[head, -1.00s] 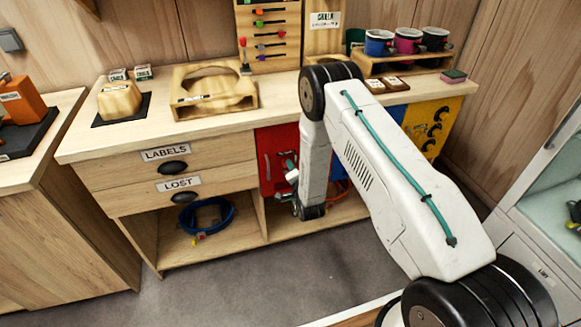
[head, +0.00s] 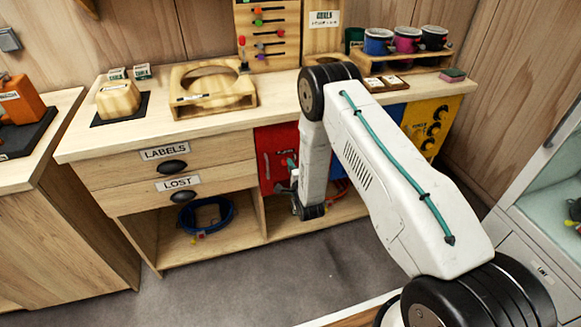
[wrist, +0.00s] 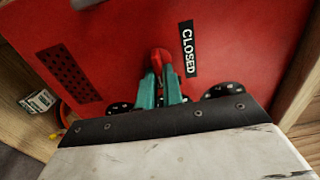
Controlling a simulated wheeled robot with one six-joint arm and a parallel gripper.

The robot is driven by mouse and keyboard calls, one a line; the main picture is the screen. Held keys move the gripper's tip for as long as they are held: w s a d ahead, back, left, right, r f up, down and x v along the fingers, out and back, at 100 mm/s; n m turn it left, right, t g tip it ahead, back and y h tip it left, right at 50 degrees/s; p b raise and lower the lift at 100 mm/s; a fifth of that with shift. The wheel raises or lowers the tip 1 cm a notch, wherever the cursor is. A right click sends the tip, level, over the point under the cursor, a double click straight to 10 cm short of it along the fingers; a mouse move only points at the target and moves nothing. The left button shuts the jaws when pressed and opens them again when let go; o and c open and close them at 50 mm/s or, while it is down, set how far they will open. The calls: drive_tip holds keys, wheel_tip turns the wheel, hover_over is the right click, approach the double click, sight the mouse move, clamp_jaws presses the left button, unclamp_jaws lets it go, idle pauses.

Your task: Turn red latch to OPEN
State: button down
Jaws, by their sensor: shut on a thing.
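The red latch (wrist: 160,58) is on the front of a red door (wrist: 110,45) in the wrist view. A black label reading CLOSED (wrist: 188,53) is beside the latch, on its right. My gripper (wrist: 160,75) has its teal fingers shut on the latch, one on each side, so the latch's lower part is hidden. In the head view the red door (head: 268,148) is under the counter. My gripper (head: 291,163) is at the door's front there, partly hidden by my arm. The latch itself cannot be made out in that view.
Drawers marked LABELS (head: 166,152) and LOST (head: 178,184) are left of the door. The floor (head: 330,275) in front is clear.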

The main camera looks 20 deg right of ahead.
drive_tip(key=c, duration=1.5)
unclamp_jaws()
drive_tip(key=shift+d, duration=0.1)
drive_tip(key=shift+c, duration=0.2)
drive_tip(key=s, duration=0.7)
drive_tip(key=shift+s, duration=0.4)
